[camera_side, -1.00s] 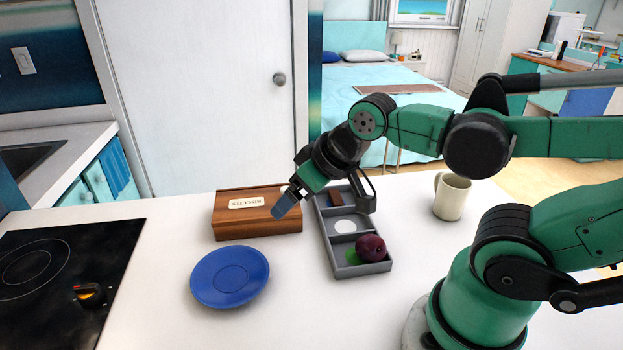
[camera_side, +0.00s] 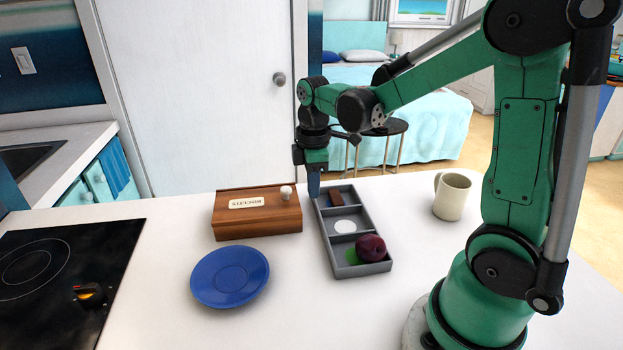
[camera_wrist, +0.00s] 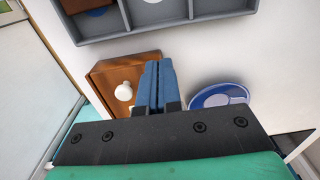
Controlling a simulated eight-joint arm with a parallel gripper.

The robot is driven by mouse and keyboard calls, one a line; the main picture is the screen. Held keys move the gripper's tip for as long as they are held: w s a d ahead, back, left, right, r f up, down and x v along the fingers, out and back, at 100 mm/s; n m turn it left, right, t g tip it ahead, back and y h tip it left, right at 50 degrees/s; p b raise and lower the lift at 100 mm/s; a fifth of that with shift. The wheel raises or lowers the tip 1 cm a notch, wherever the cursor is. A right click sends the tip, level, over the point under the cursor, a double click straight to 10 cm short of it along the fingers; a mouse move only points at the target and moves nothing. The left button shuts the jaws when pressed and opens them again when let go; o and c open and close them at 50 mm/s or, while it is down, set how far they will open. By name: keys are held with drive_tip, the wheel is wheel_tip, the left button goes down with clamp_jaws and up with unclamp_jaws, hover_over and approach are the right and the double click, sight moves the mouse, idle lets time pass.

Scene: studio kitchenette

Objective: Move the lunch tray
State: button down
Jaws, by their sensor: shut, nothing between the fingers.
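The lunch tray (camera_side: 362,270) is grey with three compartments and lies flat on the white counter. Its far compartment holds a brown block (camera_side: 335,197), the middle one a white disc (camera_side: 345,226), and the near one a dark plum (camera_side: 371,247) on something green. My gripper (camera_side: 314,194) points down at the tray's far left corner, its blue fingers shut and empty. I cannot tell whether they touch the tray. In the wrist view the shut fingers (camera_wrist: 157,72) lie just below the tray's edge (camera_wrist: 165,29), and the plum is out of view.
A wooden biscuit box (camera_side: 257,226) with a white knob stands close left of the tray. A blue plate (camera_side: 230,277) lies in front of the box. A beige mug (camera_side: 452,197) stands right of the tray. A black hob (camera_side: 60,275) is far left. The counter before the tray is clear.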

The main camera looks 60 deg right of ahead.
wheel_tip(320, 180, down, 8)
drive_tip(key=shift+f, duration=0.2)
idle(0.4)
drive_tip(key=s+d, duration=0.8)
drive_tip(key=s, duration=0.1)
drive_tip(key=shift+d, duration=0.4)
drive_tip(key=shift+w, duration=0.1)
wheel_tip(320, 180, up, 10)
wheel_tip(320, 180, up, 2)
drive_tip(key=m+t+h, duration=0.1)
drive_tip(key=m+t, duration=0.2)
drive_tip(key=m, duration=0.1)
hover_over(313, 232)
drive_tip(key=s, duration=0.5)
drive_tip(key=w+a+r+m+t+y, duration=0.1)
drive_tip(key=a+m+t, duration=0.3)
drive_tip(key=a, duration=0.5)
drive_tip(key=shift+r+m, duration=0.2)
drive_tip(key=shift+m, duration=0.2)
